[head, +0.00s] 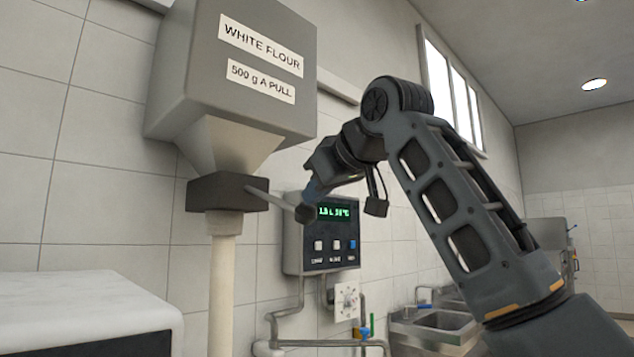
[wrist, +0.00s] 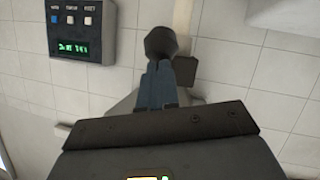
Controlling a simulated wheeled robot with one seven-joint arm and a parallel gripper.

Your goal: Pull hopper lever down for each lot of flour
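The grey flour hopper (head: 195,60) hangs on the wall, labelled "WHITE FLOUR" and "500 g A PULL". Its lever (head: 268,197) sticks out rightward from the dark block (head: 215,193) under the cone and slopes slightly down to a dark knob (head: 306,212). My gripper (head: 309,196) is just above the knob, its blue fingers pointing down at it. In the wrist view, the fingers (wrist: 157,65) are together with nothing visible between them. The knob (wrist: 160,41) is right at their tips, seemingly touching; the exact contact is hidden.
A pale pipe (head: 222,285) runs down from the block. A control box (head: 295,240) with a green display and buttons is on the wall behind my gripper, with pipes and a dial below. A white-topped unit (head: 80,305) stands lower left; a sink (head: 440,320) is lower right.

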